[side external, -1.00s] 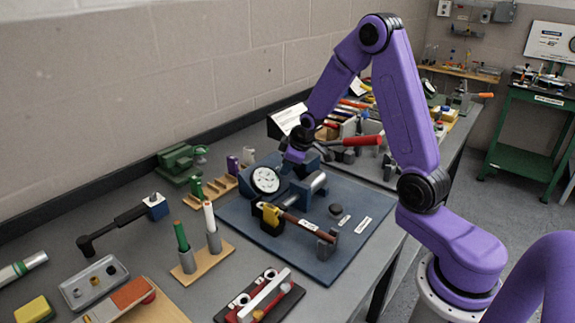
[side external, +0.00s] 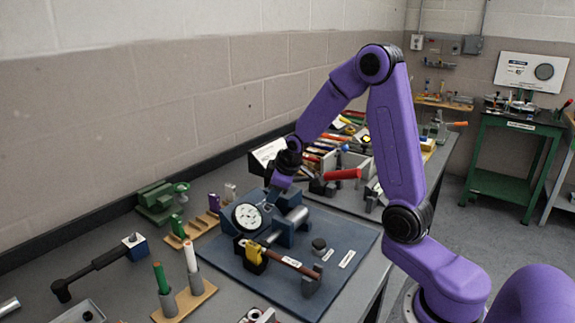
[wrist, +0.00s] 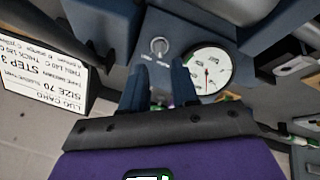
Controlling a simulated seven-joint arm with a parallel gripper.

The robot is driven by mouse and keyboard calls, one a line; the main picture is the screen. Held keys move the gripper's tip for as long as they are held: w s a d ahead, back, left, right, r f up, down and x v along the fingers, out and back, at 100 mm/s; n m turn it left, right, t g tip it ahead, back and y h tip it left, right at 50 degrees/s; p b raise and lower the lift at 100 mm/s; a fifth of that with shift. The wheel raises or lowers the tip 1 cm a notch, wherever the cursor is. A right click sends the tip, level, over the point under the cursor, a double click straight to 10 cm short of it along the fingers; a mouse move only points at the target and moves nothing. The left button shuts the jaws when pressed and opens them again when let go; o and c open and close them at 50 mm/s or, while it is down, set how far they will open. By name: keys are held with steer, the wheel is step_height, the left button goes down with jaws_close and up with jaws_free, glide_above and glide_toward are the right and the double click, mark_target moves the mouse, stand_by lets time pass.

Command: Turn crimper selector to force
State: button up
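The crimper (side external: 291,226) is a blue machine on a blue mat (side external: 345,277), with a round white dial gauge (side external: 247,217) on its front. In the wrist view the gauge (wrist: 207,70) is beside a small grey selector knob (wrist: 159,46) with marks around it on the blue panel. The knob's setting is too small to read. My gripper (wrist: 158,66) is open and empty; its two blue fingers point at the panel, tips just short of the knob on either side. In the side view my gripper (side external: 272,196) is above and behind the gauge, and the knob is hidden.
A brown rod (side external: 288,261) with a yellow piece lies in front of the crimper. A lug card (wrist: 76,50) stands close at the left in the wrist view. A red-handled tool (side external: 343,174) is right of my wrist. Several wooden stands are left.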

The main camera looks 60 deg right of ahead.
steer(key=v, duration=1.2)
steer(key=shift+s+r, duration=0.3)
steer(key=shift+s, duration=0.05)
steer(key=s+a+f+n+g+y, duration=0.2)
steer(key=s+a+f+n, duration=0.15)
steer(key=s+a, duration=0.8)
steer(key=s+a+f+n+g, duration=0.1)
steer(key=s+a, duration=0.1)
steer(key=s, duration=0.5)
steer(key=s+a+f+n+g, duration=0.2)
steer(key=s, duration=0.6)
steer(key=shift+s, duration=0.25)
